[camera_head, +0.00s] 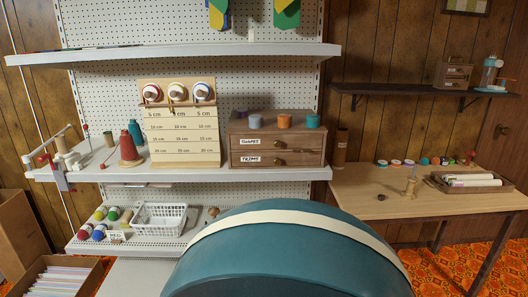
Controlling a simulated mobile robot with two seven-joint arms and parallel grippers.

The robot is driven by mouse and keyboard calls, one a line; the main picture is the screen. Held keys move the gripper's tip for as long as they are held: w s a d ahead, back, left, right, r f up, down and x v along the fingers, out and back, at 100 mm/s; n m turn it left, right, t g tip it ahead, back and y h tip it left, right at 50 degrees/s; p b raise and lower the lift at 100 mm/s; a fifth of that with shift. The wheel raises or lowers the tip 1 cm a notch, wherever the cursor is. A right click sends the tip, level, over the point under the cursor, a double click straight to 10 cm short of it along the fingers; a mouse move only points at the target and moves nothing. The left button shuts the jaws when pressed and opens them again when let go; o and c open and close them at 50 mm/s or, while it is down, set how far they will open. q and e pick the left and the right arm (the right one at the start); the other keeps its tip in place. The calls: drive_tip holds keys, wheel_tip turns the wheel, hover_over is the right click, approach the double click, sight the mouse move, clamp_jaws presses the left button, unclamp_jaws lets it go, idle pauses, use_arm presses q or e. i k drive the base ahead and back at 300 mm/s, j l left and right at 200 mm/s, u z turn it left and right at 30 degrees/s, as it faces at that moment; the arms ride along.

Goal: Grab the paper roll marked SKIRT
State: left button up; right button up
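Two white paper rolls lie side by side in a shallow wooden tray (437,184) on the light wooden table at the right. The far roll (472,176) is partly behind the near roll (478,183). Small dark marks show on the rolls, but they are too small to read, so I cannot tell which one is marked SKIRT. Neither of my grippers is in view.
The wooden table (365,206) has bare room left of the tray. A small stand (410,187) and several coloured spools (396,163) are near the tray. A dark shelf (420,91) hangs above. A large teal rounded shape blocks the bottom middle.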

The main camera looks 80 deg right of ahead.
sight(446, 178)
drive_tip(key=k+l+z, duration=0.1)
drive_tip(key=z, duration=1.55)
drive_tip(key=l+z, duration=0.4)
drive_tip(key=i+l+z, duration=0.15)
drive_tip(key=z, duration=0.25)
drive_tip(key=i+l+z, duration=0.15)
drive_tip(key=z, duration=0.3)
drive_tip(key=i+l+z, duration=0.65)
drive_tip(key=i+l, duration=0.45)
drive_tip(key=i, duration=0.15)
drive_tip(key=i+l, duration=0.2)
drive_tip(key=i, duration=0.15)
